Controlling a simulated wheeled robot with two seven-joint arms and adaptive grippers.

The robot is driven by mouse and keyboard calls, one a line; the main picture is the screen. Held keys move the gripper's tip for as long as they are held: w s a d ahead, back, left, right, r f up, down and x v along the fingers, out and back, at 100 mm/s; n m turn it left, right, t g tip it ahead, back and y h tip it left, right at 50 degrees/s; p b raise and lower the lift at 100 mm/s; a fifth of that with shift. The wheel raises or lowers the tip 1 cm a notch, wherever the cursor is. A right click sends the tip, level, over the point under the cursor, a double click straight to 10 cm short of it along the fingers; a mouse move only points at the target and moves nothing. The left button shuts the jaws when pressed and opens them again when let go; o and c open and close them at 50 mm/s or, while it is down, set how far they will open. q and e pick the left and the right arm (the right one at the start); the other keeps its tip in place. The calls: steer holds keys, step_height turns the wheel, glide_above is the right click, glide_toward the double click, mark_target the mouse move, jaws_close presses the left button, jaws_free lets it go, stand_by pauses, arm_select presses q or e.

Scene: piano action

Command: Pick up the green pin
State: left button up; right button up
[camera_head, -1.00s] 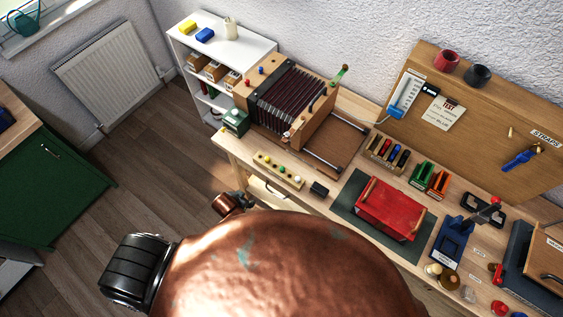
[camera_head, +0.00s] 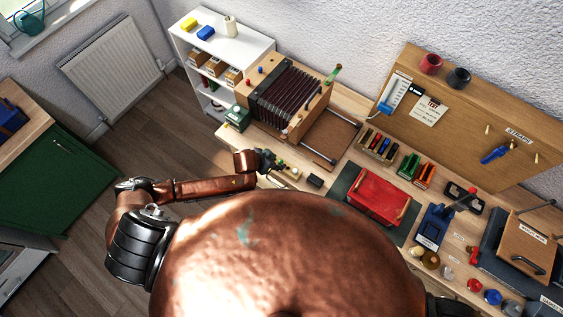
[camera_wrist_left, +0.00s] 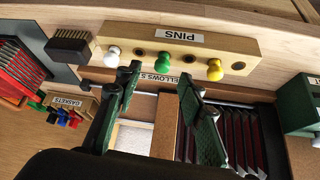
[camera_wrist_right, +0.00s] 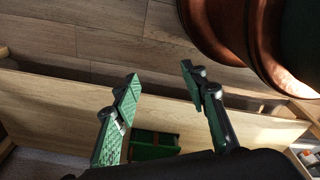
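The green pin (camera_wrist_left: 163,61) stands in the wooden pin block (camera_wrist_left: 182,41) labelled PINS, between a white pin (camera_wrist_left: 113,54) and a yellow pin (camera_wrist_left: 215,70). My left gripper (camera_wrist_left: 158,80) is open and empty. In the left wrist view the green pin shows between and just beyond its fingertips, with no visible contact. In the head view my left gripper (camera_head: 267,162) is over the left part of the pin block (camera_head: 290,174) and partly hides it. My right gripper (camera_wrist_right: 160,78) is open and empty, and its fingers are not seen in the head view.
The bellows unit (camera_head: 290,95) stands behind the pin block. A small dark block (camera_head: 315,181) and the red box (camera_head: 375,196) lie to its right. A green case (camera_head: 238,117) is at the left. In the right wrist view, a wooden panel (camera_wrist_right: 60,105) is below the gripper.

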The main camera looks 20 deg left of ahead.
mark_target(280, 162)
arm_select(q)
steer(key=x, duration=0.4)
steer(key=shift+a+f+p, duration=0.1)
steer(key=shift+p, duration=0.25)
steer(key=shift+s, duration=0.1)
steer(key=shift+c, duration=0.6)
steer(key=c, duration=0.8)
